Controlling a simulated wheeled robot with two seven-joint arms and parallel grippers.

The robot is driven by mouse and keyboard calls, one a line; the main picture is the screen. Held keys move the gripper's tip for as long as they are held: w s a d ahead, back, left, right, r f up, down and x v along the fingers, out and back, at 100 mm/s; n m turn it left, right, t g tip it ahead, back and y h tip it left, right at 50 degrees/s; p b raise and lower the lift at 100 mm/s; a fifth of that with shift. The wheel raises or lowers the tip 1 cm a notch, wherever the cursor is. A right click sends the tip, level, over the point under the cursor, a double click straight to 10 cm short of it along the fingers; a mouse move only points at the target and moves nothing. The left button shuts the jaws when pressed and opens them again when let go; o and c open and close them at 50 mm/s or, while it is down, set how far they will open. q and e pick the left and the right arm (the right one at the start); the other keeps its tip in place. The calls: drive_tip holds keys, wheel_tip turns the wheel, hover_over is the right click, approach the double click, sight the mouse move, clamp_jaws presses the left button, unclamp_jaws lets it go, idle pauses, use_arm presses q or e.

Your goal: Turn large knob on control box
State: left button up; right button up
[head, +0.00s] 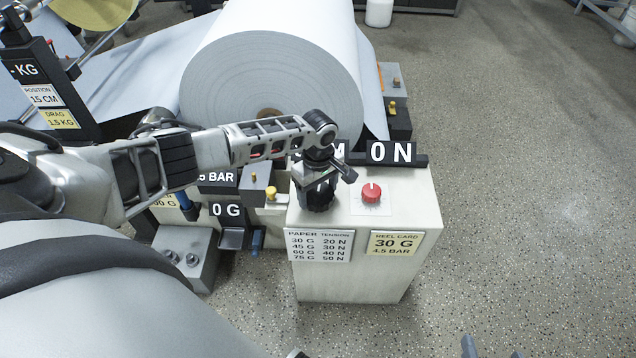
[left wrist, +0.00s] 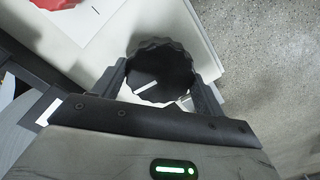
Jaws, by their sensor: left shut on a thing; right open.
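The control box (head: 350,265) is a pale block with a large black knob (head: 317,198) on its top left. My left gripper (head: 322,180) reaches over it from the left and is shut on the knob. In the left wrist view the scalloped large knob (left wrist: 160,72) sits between the two fingers, its white pointer line slanting. A small red knob (head: 371,193) stands on a white dial plate to the right. My right gripper (head: 491,352) shows only as fingertips at the bottom edge, apart.
A large paper roll (head: 270,75) stands behind the box. Cards on the box front list paper tensions (head: 319,245) and a 30 G, 4.5 BAR reel (head: 395,243). Other displays and small controls stand left of the box. The speckled floor at right is clear.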

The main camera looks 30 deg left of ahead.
use_arm(q)
drive_tip(key=p, duration=0.1)
drive_tip(key=m+p, duration=0.1)
drive_tip(key=shift+s+d+r+m+p, duration=0.1)
drive_tip(key=shift+r+m+p, duration=0.2)
drive_tip(key=shift+r+p, duration=0.05)
drive_tip(key=shift+f+m+p, duration=0.1)
drive_tip(key=shift+m+p, duration=0.3)
drive_tip(key=shift+f+m, duration=0.2)
drive_tip(key=shift+m, duration=0.7)
drive_tip(key=shift+m+p, duration=0.35)
drive_tip(key=shift+m, duration=0.65)
drive_tip(key=m, duration=0.3)
drive_tip(key=shift+m+p, duration=0.35)
drive_tip(key=shift+m, duration=1.55)
use_arm(e)
drive_tip(key=shift+w+d+r+g, duration=0.1)
drive_tip(key=shift+d+r+g, duration=0.1)
drive_tip(key=shift+r, duration=0.35)
drive_tip(key=shift+d+r+g, duration=0.1)
drive_tip(key=shift+d+r, duration=0.05)
drive_tip(key=shift+r, duration=0.4)
use_arm(q)
drive_tip(key=o, duration=1)
drive_tip(key=shift+c, duration=0.2)
